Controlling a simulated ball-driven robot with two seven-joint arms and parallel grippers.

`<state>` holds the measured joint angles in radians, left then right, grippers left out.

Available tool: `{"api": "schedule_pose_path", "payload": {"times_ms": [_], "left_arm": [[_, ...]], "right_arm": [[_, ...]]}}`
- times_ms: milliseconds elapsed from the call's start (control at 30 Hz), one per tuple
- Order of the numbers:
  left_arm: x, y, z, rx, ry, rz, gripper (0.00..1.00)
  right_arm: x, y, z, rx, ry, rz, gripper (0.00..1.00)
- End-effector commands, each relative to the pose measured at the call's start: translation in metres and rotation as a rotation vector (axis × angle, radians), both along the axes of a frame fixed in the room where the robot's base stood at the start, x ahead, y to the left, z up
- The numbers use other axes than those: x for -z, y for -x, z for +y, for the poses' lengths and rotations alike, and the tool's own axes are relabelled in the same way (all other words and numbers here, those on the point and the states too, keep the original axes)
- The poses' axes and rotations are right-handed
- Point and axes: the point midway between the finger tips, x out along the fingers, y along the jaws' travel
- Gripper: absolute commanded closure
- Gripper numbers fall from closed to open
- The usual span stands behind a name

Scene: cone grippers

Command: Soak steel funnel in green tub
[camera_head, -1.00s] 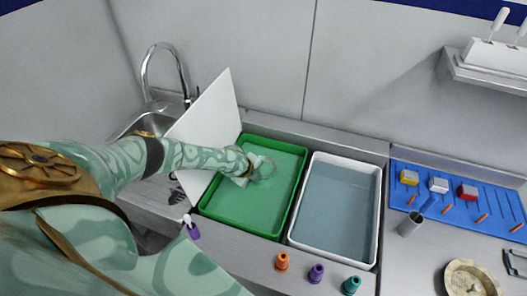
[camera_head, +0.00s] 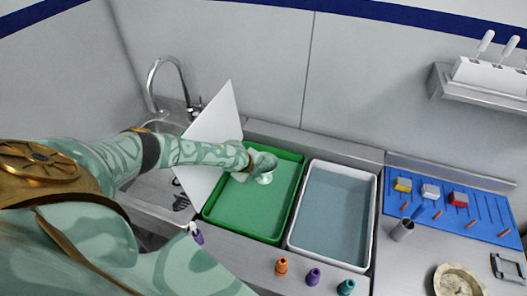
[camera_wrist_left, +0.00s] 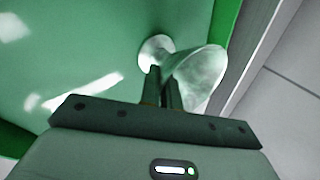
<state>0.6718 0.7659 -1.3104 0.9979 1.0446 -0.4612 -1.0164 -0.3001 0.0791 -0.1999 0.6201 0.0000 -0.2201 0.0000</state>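The green tub (camera_head: 232,229) stands left of the white tub, with a green surface inside. My left gripper (camera_head: 264,167) is over its back part. The pale, shiny steel funnel (camera_head: 266,179) shows just below the gripper. In the left wrist view, the funnel's wide cone (camera_wrist_left: 202,72) lies just right of my left gripper (camera_wrist_left: 163,82). A smaller flared part of the same shine shows beyond the fingertips. The fingers are close together and look shut on the funnel, though the contact is partly hidden. My right gripper is in neither view.
A white tub (camera_head: 291,243) with grey-blue contents stands directly right. A white panel (camera_head: 214,133) leans behind my left forearm, by the sink and faucet (camera_head: 160,72). Small orange (camera_head: 281,266), purple (camera_head: 313,277) and teal (camera_head: 345,287) cones line the front. A blue board (camera_head: 480,225) lies right.

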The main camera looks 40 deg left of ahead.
Motion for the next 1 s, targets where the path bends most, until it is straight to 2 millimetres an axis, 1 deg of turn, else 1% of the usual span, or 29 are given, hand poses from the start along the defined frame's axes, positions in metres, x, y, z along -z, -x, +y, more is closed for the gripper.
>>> {"api": "schedule_pose_path", "payload": {"times_ms": [33,700,833,1000], "left_arm": [[-0.009,0.0,0.0,0.0,0.0,-0.001,1.0],[-0.073,0.0,0.001,-0.001,0.0,0.0,1.0],[-0.079,0.0,0.0,-0.001,0.0,0.0,1.0],[-0.079,0.0,0.0,-0.001,0.001,0.0,1.0]], "right_arm": [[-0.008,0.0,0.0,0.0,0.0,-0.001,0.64],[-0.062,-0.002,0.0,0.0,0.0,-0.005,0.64],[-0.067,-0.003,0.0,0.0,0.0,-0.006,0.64],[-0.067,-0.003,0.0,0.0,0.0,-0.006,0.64]]}}
